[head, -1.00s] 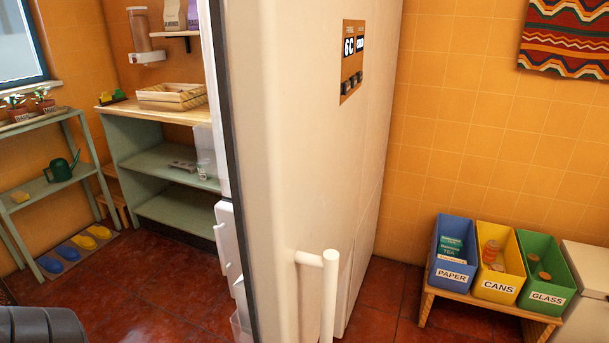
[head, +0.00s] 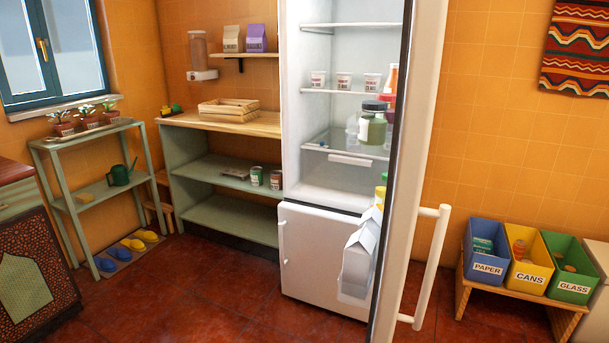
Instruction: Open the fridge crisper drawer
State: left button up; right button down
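The white fridge (head: 294,150) stands open in the middle of the head view. Its door (head: 412,200) is swung out towards me on the right and hides part of the right side of the interior. The clear crisper drawer (head: 330,175) sits at the bottom of the fridge compartment, below a glass shelf. It has a white handle (head: 350,160) on its front and looks shut. The lower freezer door (head: 315,255) is shut. Neither of my grippers is in view.
Cups (head: 344,80) and jars (head: 373,122) stand on the fridge shelves. A carton (head: 358,260) sits in the open door's rack. A green shelf unit (head: 215,172) is left of the fridge; recycling bins (head: 527,262) stand at right. The red floor before the fridge is clear.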

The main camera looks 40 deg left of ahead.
aim_at(339, 159)
jog(key=u, duration=0.95)
jog(key=i, duration=0.6)
jog(key=u, duration=1.05)
jog(key=i, duration=0.85)
jog(key=u, duration=0.55)
jog(key=i, duration=1.1)
jog(key=z, duration=0.5)
